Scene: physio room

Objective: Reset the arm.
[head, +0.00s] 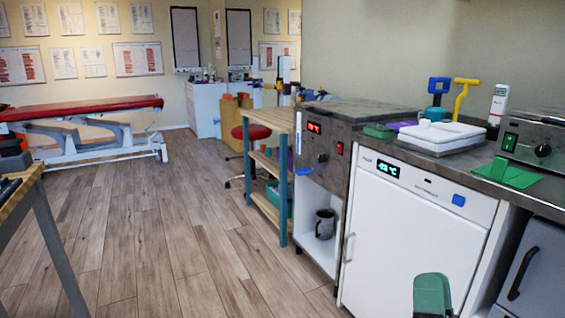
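My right gripper (433,294) shows at the bottom edge, right of centre, as a green rounded shape with a dark part below it. It is in front of the white fridge door, and I cannot tell the gap to it. Only this piece is in view, so its fingers cannot be told apart. I see nothing held in it. My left gripper is not in view.
The white fridge (415,225) stands under the dark counter (440,160). White folded towels (440,135) and a green piece (508,173) lie on top. A wooden shelf (268,160) stands left. A red treatment table (85,108) is far left. Open floor (170,230) lies between.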

